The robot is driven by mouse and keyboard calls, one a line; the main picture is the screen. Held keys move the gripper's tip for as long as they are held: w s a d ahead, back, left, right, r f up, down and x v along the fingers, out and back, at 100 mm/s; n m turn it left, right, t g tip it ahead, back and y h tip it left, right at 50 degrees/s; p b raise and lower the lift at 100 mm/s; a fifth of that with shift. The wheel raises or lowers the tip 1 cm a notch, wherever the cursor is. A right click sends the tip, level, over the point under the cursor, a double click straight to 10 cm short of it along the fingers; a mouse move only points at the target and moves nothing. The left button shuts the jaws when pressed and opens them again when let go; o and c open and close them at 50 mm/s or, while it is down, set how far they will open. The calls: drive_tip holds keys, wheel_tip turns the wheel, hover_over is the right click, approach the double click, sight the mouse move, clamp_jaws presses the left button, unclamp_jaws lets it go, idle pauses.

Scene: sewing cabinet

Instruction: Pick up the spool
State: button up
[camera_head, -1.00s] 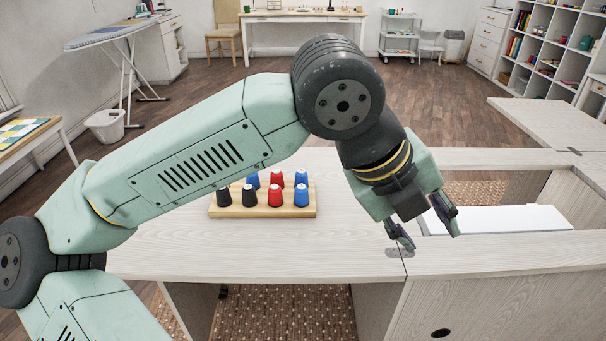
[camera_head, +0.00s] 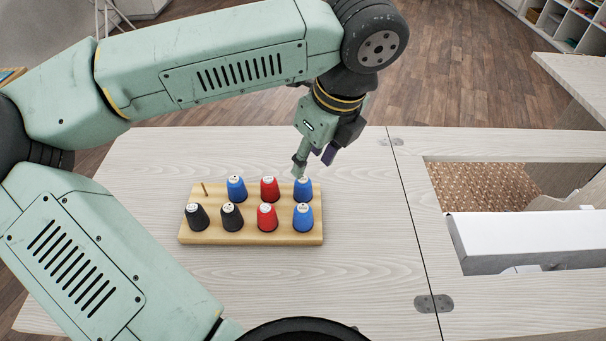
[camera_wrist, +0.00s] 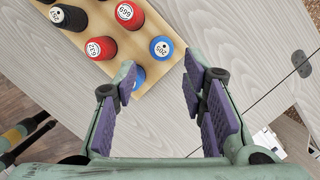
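Several thread spools stand upright on a wooden peg rack (camera_head: 250,238). The back row has a blue spool (camera_head: 236,189), a red spool (camera_head: 269,188) and a blue spool (camera_head: 302,188) at the right. The front row has two black spools, a red spool (camera_head: 267,217) and a blue spool (camera_head: 302,218). My gripper (camera_head: 313,168) is just behind and above the back-right blue spool. In the wrist view my gripper (camera_wrist: 163,100) is open and empty, its purple pads apart over bare tabletop. One blue spool (camera_wrist: 138,77) there is partly hidden by the left finger.
The rack stands on a pale wood tabletop (camera_head: 370,270). An empty peg (camera_head: 204,188) sticks up at the rack's back left. To the right is a cabinet opening with a white box-like piece (camera_head: 520,240). The tabletop right of the rack is clear.

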sight(303, 183)
drive_tip(key=x, duration=0.3)
drive_tip(key=shift+s+f, duration=0.15)
drive_tip(key=shift+f, duration=0.2)
drive_tip(key=shift+w+p+x, duration=0.1)
drive_tip(key=shift+p+x, duration=0.5)
drive_tip(key=shift+x, duration=0.8)
drive_tip(key=shift+w+p+x, duration=0.15)
drive_tip(key=shift+p+x, duration=0.45)
drive_tip(key=shift+x, duration=0.85)
drive_tip(key=shift+r, duration=0.1)
drive_tip(key=c, duration=0.6)
